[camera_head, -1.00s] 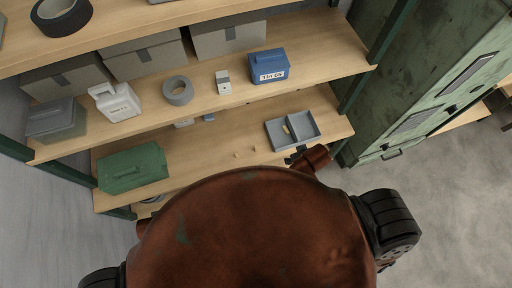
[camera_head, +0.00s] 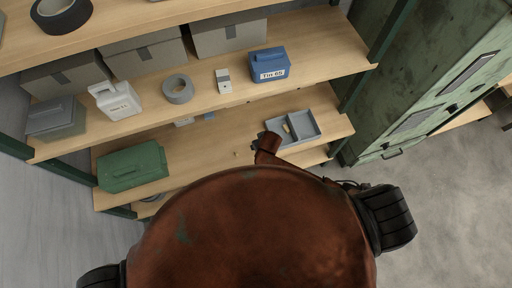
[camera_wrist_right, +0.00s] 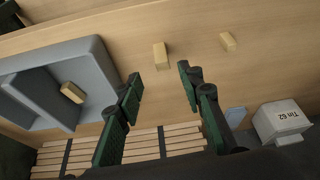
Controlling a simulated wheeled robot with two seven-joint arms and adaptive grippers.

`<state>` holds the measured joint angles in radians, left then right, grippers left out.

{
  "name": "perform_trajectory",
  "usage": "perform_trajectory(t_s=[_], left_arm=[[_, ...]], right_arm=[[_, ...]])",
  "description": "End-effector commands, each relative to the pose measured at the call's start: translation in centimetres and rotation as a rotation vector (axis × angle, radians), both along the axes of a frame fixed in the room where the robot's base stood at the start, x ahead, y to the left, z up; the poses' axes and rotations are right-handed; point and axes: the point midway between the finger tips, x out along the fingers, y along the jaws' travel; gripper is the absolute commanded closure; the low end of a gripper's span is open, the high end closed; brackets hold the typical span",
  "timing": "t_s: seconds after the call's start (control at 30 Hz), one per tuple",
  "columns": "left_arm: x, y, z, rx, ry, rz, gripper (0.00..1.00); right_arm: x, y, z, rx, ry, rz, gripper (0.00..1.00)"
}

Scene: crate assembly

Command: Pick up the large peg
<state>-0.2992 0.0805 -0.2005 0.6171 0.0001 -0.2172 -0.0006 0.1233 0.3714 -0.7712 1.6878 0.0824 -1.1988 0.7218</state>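In the right wrist view, a pale wooden peg (camera_wrist_right: 161,56) lies on the shelf board, just beyond my right gripper (camera_wrist_right: 161,80). The gripper's two green-padded fingers are apart with nothing between them. A smaller wooden peg (camera_wrist_right: 228,41) lies to the right. A third peg (camera_wrist_right: 72,92) is inside the grey divided tray (camera_wrist_right: 95,55). In the head view my right gripper (camera_head: 260,143) is over the lower shelf, at the tray's left edge (camera_head: 317,119). One small peg (camera_head: 236,154) shows there; the larger one is hidden. My left gripper is out of view.
A green box (camera_head: 133,167) stands on the lower shelf at left. The upper shelf board (camera_head: 320,60) overhangs, with a blue tin (camera_head: 270,64) on it. The board around the pegs is clear.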

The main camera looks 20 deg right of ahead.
Motion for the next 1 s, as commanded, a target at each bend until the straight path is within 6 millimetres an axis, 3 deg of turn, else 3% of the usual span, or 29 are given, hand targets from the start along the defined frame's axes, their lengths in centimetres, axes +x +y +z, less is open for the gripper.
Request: perform_trajectory(t_s=[0.5, 0.8, 1.0], left_arm=[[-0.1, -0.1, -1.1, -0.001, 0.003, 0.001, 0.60], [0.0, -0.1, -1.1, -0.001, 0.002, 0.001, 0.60], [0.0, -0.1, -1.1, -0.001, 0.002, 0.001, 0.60]], right_arm=[[2.1, 0.7, -6.0, -0.001, 0.000, 0.002, 0.65], [2.2, 0.7, -6.3, 0.001, 0.000, 0.000, 0.66], [2.2, 0.7, -6.2, 0.001, 0.000, 0.000, 0.80]])
